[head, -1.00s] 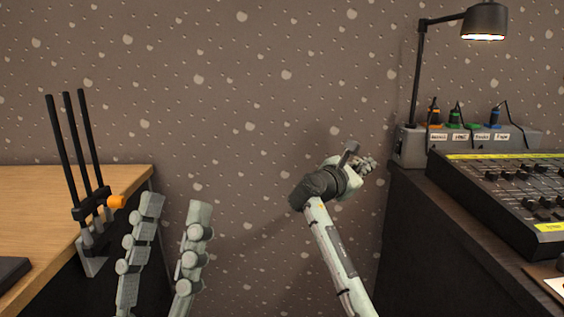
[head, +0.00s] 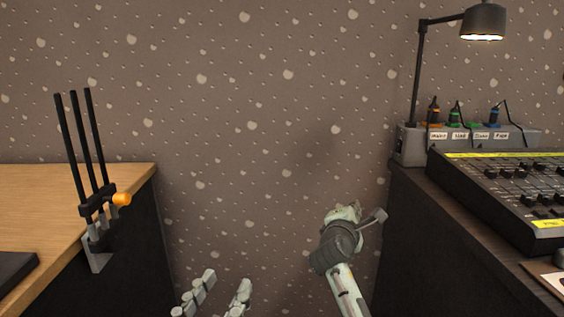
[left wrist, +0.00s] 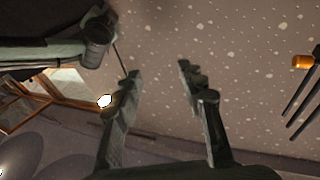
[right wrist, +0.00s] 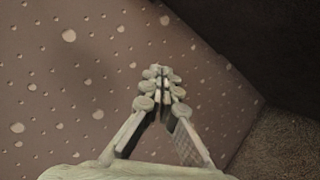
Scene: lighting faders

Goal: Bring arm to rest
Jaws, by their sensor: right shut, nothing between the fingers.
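My left gripper (head: 226,280) is low in the head view, left of centre, with its two fingers apart. In the left wrist view my left gripper (left wrist: 159,70) is open, with only wall and room behind the gap. My right arm rises from the bottom of the head view, right of centre, and its gripper (head: 350,212) is partly hidden by the wrist. In the right wrist view my right gripper (right wrist: 160,74) has its fingertips together with nothing between them. Both grippers are clear of the furniture.
A wooden desk (head: 60,185) at left carries a clamp with black rods (head: 85,145) and an orange knob (head: 122,199). At right a dark desk (head: 440,235) holds a fader console (head: 515,190), a lamp (head: 483,22) and a labelled box (head: 465,137).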

